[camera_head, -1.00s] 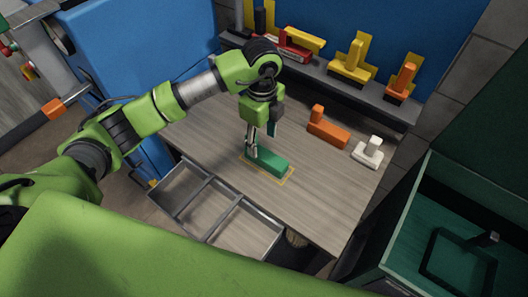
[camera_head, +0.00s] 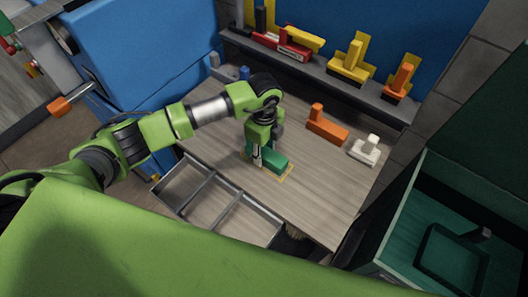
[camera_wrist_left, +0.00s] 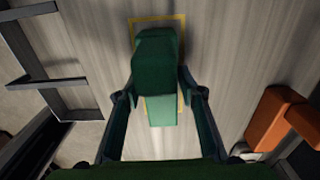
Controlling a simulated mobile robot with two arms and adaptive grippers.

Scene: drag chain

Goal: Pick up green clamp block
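The green clamp block (camera_head: 273,162) lies on the wooden table inside a yellow outline. My left gripper (camera_head: 262,153) is low over it, pointing down, and partly hides it. In the left wrist view the block (camera_wrist_left: 156,62) stands between the two fingers of the left gripper (camera_wrist_left: 159,82), one on each side. The fingers look apart, with their tips very close to the block's sides. I cannot tell if they touch it. The block is still on the table. My right gripper is not in view.
An orange block (camera_head: 326,125) and a white block (camera_head: 364,149) lie to the right on the table. A divided metal tray (camera_head: 208,205) is at the front left. A rack (camera_head: 320,72) with yellow, red and orange blocks runs along the back. A green bin (camera_head: 400,245) stands at right.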

